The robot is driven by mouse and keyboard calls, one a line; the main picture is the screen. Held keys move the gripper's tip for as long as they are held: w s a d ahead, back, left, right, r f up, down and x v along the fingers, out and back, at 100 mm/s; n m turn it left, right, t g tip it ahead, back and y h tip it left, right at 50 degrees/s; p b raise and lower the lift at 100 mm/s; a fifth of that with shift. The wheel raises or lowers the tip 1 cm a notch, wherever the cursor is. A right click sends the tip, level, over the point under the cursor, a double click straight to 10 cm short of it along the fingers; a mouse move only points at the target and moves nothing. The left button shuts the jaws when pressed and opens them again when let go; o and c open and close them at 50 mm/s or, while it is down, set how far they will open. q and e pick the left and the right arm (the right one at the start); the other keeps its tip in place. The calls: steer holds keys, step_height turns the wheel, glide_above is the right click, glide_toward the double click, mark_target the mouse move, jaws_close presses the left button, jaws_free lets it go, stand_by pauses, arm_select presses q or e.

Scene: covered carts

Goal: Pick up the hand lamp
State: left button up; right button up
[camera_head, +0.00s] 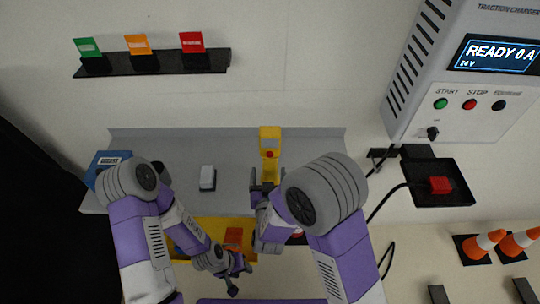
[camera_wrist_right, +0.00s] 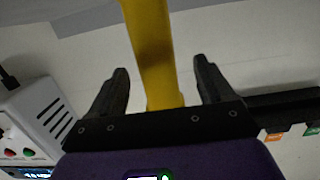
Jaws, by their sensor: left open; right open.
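The yellow hand lamp (camera_head: 270,143), with a red button on its head, is upright over the grey shelf in the head view. Its yellow body (camera_wrist_right: 152,45) runs between the fingers of my right gripper (camera_wrist_right: 160,70) in the right wrist view. Those fingers are open, with a gap visible on each side of the lamp. In the head view my right gripper (camera_head: 264,190) is at the lamp's lower end and hides it. My left gripper (camera_head: 238,280) is open and empty, low in the head view, well apart from the lamp.
The grey shelf (camera_head: 232,150) holds a small white object (camera_head: 207,178) and a blue box (camera_head: 103,163) at its left. A yellow surface (camera_head: 210,225) with an orange item (camera_head: 233,238) lies below. The charger (camera_head: 455,75) and a black tray (camera_head: 455,195) are right.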

mark_target(270, 170)
steer(key=w, duration=0.4)
steer(key=shift+w+d+f, duration=0.2)
steer(key=shift+w+f, duration=0.15)
steer(key=c, duration=1.4)
